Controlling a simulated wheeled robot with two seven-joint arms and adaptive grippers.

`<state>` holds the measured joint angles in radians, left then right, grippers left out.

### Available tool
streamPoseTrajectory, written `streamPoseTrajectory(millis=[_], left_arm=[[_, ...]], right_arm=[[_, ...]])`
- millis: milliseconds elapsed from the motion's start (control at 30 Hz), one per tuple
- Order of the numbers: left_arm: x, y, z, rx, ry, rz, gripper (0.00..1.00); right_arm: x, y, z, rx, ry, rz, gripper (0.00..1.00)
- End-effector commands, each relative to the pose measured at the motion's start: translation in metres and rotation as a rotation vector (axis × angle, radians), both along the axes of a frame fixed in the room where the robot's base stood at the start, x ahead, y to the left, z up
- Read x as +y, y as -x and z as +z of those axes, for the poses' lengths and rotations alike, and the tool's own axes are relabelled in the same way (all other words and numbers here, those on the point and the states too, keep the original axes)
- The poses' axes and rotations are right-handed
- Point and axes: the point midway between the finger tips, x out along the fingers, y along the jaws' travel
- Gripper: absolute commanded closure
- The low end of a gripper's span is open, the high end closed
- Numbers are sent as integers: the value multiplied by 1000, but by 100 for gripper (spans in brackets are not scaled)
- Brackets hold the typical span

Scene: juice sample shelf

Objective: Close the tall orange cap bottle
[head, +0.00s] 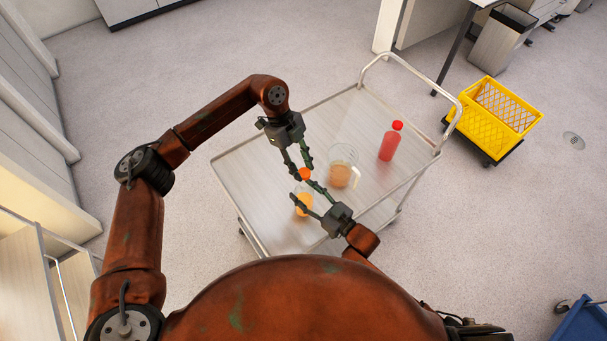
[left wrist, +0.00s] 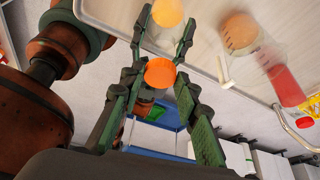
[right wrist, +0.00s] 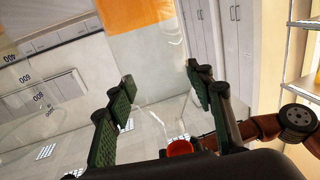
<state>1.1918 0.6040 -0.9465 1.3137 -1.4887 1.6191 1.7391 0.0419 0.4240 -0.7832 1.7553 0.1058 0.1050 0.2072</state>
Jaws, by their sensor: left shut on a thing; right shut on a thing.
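The orange cap (head: 304,174) is held between the fingers of my left gripper (head: 300,171), which is shut on it; it also shows in the left wrist view (left wrist: 160,72). The clear bottle (head: 303,206) has orange juice in its lower part. My right gripper (head: 303,192) is shut around the bottle from the side; the clear wall and juice fill the gap between its fingers in the right wrist view (right wrist: 145,60). The cap is above the bottle's top end. I cannot tell whether it touches the mouth, which is hidden by fingers and cap.
A clear jug (head: 343,167) with orange juice stands just right of the bottle. A red bottle with a red cap (head: 389,145) stands farther right on the trolley (head: 262,190). A metal rail (head: 420,75) edges the trolley's right side. A yellow crate (head: 492,115) is beyond it.

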Motion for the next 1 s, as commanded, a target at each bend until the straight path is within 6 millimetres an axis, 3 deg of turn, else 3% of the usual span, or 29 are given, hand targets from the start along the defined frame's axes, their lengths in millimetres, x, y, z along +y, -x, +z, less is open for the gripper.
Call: streamPoseTrajectory(millis=[167, 667, 1000], left_arm=[[0, 0, -22, 1, 6, 0, 78], [0, 0, -23, 0, 7, 0, 78], [0, 0, -39, 1, 7, -4, 78]], right_arm=[[0, 0, -1, 1, 1, 0, 95], [0, 0, -1, 1, 1, 0, 95], [0, 0, -1, 2, 1, 0, 95]])
